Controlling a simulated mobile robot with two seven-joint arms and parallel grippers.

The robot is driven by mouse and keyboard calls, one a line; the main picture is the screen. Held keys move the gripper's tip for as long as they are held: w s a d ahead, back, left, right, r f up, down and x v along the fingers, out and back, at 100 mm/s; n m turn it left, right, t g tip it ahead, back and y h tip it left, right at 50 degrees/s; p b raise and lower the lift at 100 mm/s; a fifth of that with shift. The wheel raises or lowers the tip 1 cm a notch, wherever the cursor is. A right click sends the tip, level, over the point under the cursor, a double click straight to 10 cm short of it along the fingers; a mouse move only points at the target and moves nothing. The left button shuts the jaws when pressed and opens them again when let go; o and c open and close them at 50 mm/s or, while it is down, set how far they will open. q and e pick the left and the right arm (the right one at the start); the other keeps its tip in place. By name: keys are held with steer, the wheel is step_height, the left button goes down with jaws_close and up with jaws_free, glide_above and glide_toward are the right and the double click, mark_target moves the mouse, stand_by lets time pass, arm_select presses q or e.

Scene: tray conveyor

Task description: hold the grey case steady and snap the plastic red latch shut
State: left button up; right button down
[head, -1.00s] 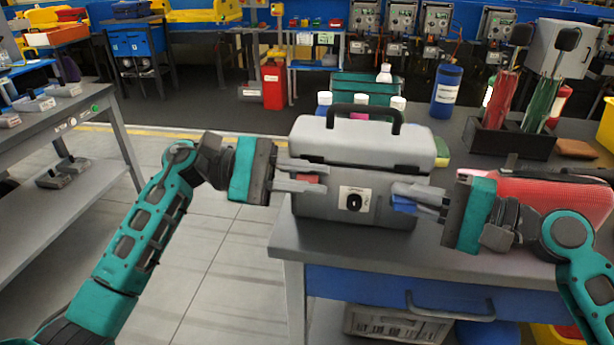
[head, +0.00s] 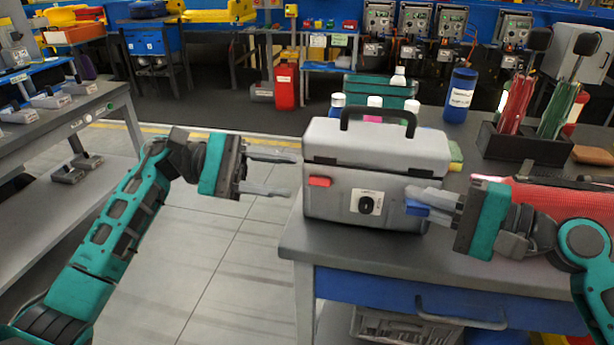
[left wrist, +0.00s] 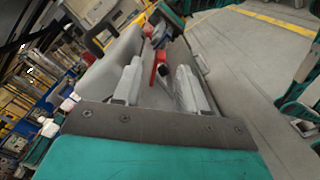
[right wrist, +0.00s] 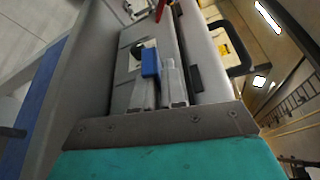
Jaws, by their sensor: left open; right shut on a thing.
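The grey case (head: 340,205) stands upright on the workbench, lid down, with its black handle (head: 378,114) raised. The red latch (head: 320,181) is at the left of its front face; it also shows in the left wrist view (left wrist: 158,66) and seems to stand out from the face in the right wrist view (right wrist: 160,10). My left gripper (head: 293,174) is open and empty, left of the case and apart from the latch. My right gripper (head: 410,200) is shut on the blue latch (right wrist: 150,63) at the right of the front face.
The workbench (head: 320,246) has a bare strip in front of the case. A red mesh-textured thing (head: 545,203) lies close behind my right gripper. Several bottles and a green crate (head: 380,88) stand behind the case. Open floor lies to the left.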

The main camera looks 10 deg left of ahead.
mark_target(319, 182)
arm_select(q)
steer(key=a, duration=0.5)
steer(key=shift+a, duration=0.15)
steer(key=d, duration=1.2)
steer(key=shift+s, duration=0.2)
jaws_close()
